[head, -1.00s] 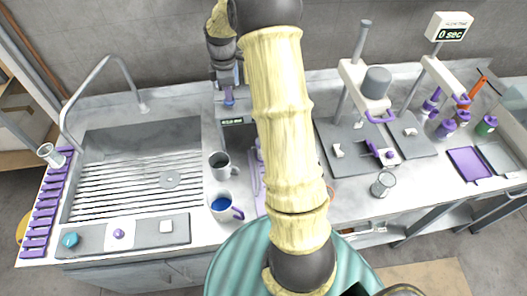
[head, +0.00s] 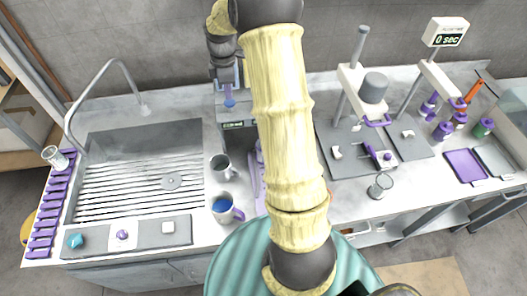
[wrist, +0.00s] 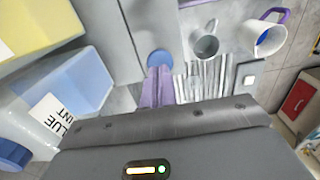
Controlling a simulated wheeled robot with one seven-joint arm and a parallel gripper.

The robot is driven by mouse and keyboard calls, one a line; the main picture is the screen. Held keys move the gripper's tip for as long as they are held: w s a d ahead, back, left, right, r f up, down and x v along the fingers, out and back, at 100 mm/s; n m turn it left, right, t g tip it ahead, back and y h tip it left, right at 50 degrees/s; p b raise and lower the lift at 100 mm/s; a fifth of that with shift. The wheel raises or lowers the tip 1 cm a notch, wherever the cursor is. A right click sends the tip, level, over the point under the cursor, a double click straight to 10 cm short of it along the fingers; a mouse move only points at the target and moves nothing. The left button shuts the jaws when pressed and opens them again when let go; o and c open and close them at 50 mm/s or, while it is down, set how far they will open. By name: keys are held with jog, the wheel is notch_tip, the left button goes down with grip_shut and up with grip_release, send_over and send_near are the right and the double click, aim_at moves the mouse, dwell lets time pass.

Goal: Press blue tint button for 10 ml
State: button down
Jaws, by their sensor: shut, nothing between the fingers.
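My gripper (wrist: 158,88) is shut and empty, its purple fingers pointing at a round blue button (wrist: 160,59) in the wrist view. The fingertips overlap the button's near edge; I cannot tell whether they touch it or press it in. In the head view my gripper (head: 228,88) is over the grey dispenser with a small display (head: 238,124), partly hidden by my arm. The display is too small to read. A blue container labelled blue tint (wrist: 57,117) is at the left in the wrist view.
A grey mug (head: 221,167) and a mug holding blue liquid (head: 224,208) stand in front of the dispenser. A sink (head: 140,180) is at left. Stands with grey plates (head: 350,150) are at right. A yellow-topped container (wrist: 40,25) is beside the blue one.

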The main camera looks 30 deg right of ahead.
dwell(0.4)
notch_tip(320, 180, up, 6)
jog(key=p, duration=0.5)
dwell(0.6)
jog(key=s+a+f+m+t+b, duration=0.1)
jog(key=s+a+f+m+b, duration=0.1)
jog(key=s+a+m, duration=0.2)
jog(key=s+a+f+m+b, duration=0.3)
jog(key=s+m, duration=0.2)
jog(key=s, duration=0.5)
jog(key=s+a+f+m+t+b, duration=0.1)
jog(key=s+a+m, duration=0.3)
jog(key=s, duration=0.4)
jog(key=shift+a+f+t+b, duration=0.3)
jog(key=shift+f+b, duration=0.35)
jog(key=shift+b, duration=0.25)
